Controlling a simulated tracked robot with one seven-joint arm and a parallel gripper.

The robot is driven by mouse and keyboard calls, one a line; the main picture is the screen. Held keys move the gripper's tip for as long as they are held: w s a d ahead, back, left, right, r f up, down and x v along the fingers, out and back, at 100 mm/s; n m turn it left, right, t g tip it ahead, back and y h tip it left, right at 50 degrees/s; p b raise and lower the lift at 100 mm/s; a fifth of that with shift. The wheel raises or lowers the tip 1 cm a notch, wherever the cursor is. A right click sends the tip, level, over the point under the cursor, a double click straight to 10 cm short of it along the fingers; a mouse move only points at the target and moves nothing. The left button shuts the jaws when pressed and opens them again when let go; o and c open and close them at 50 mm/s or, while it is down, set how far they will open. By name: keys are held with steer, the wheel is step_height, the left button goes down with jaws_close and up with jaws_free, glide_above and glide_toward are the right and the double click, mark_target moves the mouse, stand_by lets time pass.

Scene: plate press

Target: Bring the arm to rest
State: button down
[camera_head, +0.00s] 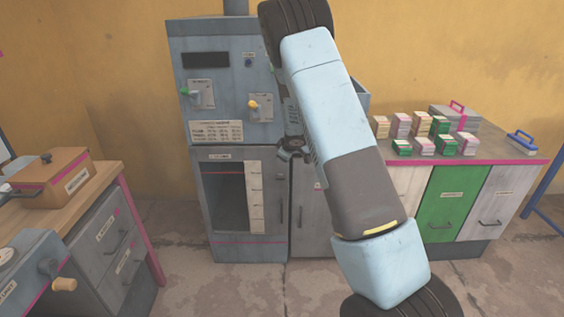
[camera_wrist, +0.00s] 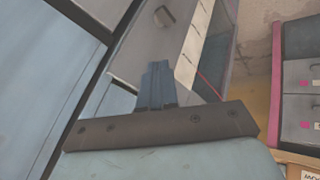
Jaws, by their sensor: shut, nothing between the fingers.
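My arm crosses the middle of the head view, raised in front of the grey-blue press cabinet (camera_head: 225,85). My gripper (camera_head: 290,152) is partly hidden at the arm's far end, by the cabinet's front. In the wrist view my gripper (camera_wrist: 157,85) shows its two fingers together, shut with nothing between them. Cabinet fronts lie beyond the fingertips, and I cannot tell the exact gap to them.
A wooden-topped bench (camera_head: 88,178) with a brown box (camera_head: 52,180) stands at the left. A counter (camera_head: 505,153) with several small boxes and a blue-handled brush (camera_head: 522,141) stands at the right. Bare floor (camera_head: 185,235) lies between the bench and the cabinet.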

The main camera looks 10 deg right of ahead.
steer(key=s+d+r+m+h, duration=0.1)
steer(key=s+d+r+m, duration=0.1)
steer(key=s+r, duration=0.55)
steer(key=s+d+r+m+t+h, duration=0.15)
steer(key=s+r, duration=0.25)
steer(key=r, duration=0.6)
steer(key=s+d+r+m+g+h, duration=0.1)
steer(key=s+d+r+m, duration=0.15)
steer(key=s+r, duration=0.45)
steer(key=s+a+r+m+y, duration=0.1)
steer(key=s+a+r, duration=0.1)
steer(key=s, duration=0.8)
steer(key=s+a+r+m+g+y, duration=0.1)
steer(key=s+a+r, duration=0.2)
steer(key=s, duration=0.8)
steer(key=s+a+r+m+g+y, duration=0.1)
steer(key=s+a+r, duration=0.1)
steer(key=s, duration=0.9)
steer(key=shift+a+r+m, duration=0.3)
steer(key=shift+a, duration=0.1)
